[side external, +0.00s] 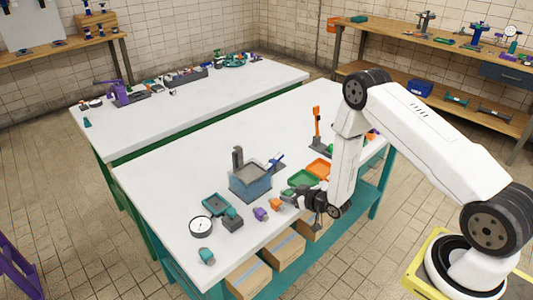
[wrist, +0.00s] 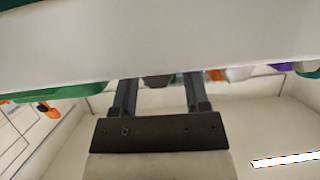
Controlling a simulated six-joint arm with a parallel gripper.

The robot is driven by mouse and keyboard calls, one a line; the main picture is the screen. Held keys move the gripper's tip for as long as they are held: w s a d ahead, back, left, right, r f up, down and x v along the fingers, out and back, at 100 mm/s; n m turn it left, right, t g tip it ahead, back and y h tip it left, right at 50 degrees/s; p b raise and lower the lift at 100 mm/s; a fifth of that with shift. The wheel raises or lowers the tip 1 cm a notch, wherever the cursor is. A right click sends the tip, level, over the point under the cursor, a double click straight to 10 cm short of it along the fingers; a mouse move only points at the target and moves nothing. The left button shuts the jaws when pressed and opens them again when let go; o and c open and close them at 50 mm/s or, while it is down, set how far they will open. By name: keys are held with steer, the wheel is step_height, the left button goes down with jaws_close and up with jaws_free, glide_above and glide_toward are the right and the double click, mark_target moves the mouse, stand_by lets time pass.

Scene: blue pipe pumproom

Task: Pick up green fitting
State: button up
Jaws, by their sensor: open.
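My gripper (side external: 306,197) is low over the front edge of the near white table (side external: 165,190) in the side view. In the wrist view its two dark fingers (wrist: 160,92) are apart, with a small dark object (wrist: 158,81) showing beyond the gap between them. No clearly green fitting can be made out; one beside the gripper may be hidden by the fingers. A teal fitting (side external: 206,256) lies at the table's front left corner, well left of my gripper. A teal piece also shows at the right edge of the wrist view (wrist: 311,70).
A green tray (side external: 303,178) and an orange tray (side external: 319,168) are behind my gripper. A blue-grey bin (side external: 250,183), purple fitting (side external: 260,214), orange fitting (side external: 276,204) and round gauge (side external: 201,227) stand to its left. The left part of the table is clear.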

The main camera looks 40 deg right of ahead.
mark_target(291, 194)
steer(key=shift+c, duration=0.2)
jaws_close()
steer(key=shift+r, duration=0.2)
steer(key=shift+r, duration=4.8)
steer(key=shift+r, duration=0.1)
